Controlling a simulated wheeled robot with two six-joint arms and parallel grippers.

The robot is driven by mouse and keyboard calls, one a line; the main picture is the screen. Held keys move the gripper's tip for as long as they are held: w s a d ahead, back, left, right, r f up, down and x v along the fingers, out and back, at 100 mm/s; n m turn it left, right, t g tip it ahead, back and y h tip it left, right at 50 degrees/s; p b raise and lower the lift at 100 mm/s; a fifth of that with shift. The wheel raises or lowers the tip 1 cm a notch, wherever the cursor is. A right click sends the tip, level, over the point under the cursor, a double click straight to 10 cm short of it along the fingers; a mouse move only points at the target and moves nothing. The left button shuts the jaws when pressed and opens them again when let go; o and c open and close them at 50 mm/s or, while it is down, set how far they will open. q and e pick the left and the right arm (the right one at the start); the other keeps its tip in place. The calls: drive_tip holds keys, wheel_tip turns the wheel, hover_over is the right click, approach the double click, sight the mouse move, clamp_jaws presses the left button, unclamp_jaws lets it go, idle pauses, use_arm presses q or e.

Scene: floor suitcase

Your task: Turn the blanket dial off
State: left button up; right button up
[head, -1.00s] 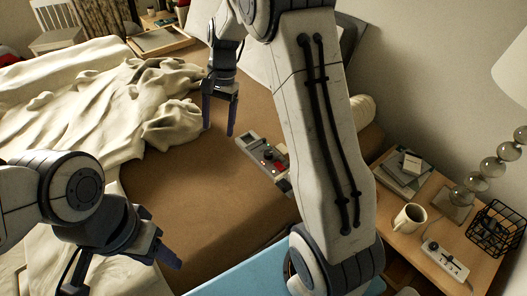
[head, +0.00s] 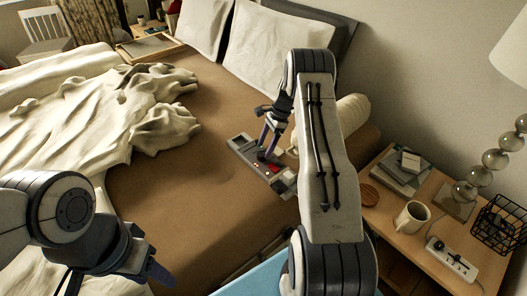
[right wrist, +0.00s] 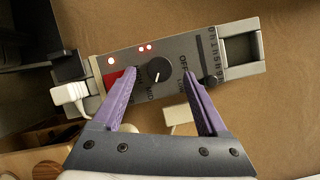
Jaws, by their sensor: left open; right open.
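The grey blanket controller (head: 243,148) lies on the brown bed. The right wrist view shows its black round dial (right wrist: 157,71), with OFF printed to its right and MID below; a pale mark on the dial appears to point downward. Small red lights (right wrist: 145,48) glow on the box. My right gripper (head: 268,145) is open above the controller, its purple fingers on either side of the dial in the right wrist view; I cannot tell whether they touch it. My left gripper (head: 153,270) is open and empty, away at the lower left.
A white plug (right wrist: 70,95) sits at the controller's left end. Crumpled cream bedding (head: 150,100) covers the bed's left. The nightstand (head: 405,245) at right holds a mug (head: 411,217), books (head: 400,172), a power strip (head: 452,260) and a wire basket (head: 497,225).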

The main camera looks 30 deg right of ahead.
sight(261, 156)
drive_tip(key=shift+x, duration=1.2)
clamp_jaws()
